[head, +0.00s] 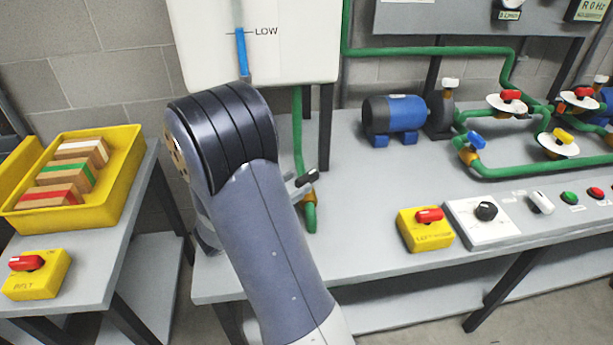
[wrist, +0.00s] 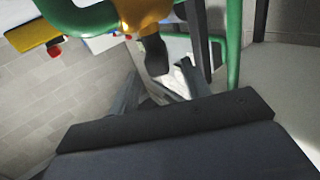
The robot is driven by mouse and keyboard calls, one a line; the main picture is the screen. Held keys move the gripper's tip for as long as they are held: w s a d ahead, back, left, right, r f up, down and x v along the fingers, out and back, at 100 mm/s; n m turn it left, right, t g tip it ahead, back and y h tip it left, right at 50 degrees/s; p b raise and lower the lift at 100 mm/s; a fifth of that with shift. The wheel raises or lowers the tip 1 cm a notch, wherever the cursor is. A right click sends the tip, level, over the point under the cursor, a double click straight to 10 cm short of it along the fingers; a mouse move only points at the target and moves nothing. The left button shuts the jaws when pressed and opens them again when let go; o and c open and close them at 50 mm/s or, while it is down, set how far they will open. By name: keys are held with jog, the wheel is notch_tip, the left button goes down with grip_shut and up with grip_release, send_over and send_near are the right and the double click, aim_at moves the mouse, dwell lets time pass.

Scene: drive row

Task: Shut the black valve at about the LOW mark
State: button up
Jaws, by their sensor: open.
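The black valve (head: 307,177) is on the green pipe below the white tank, over a yellow-orange body. In the wrist view its black handle (wrist: 155,55) hangs close ahead of my gripper (wrist: 160,88), whose jaws are apart with nothing held. I cannot tell if they touch the handle. In the head view my arm hides most of the gripper, just left of the valve. The tank (head: 200,50) has a blue level column (head: 241,55). Its top stands about at the LOW mark (head: 265,32), perhaps slightly above.
A grey bench (head: 360,220) carries a blue pump (head: 393,114), green pipes with red, blue and yellow valves, and a yellow switch box (head: 425,230). At left, a yellow tray (head: 125,190) of striped blocks and another yellow switch box (head: 38,278) stand on a side table.

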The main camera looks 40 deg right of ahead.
aim_at(317, 170)
jog(key=shift+w+d, duration=0.1)
jog(key=shift+d, duration=2.3)
jog(key=shift+c, duration=0.3)
jog(key=c, duration=0.9)
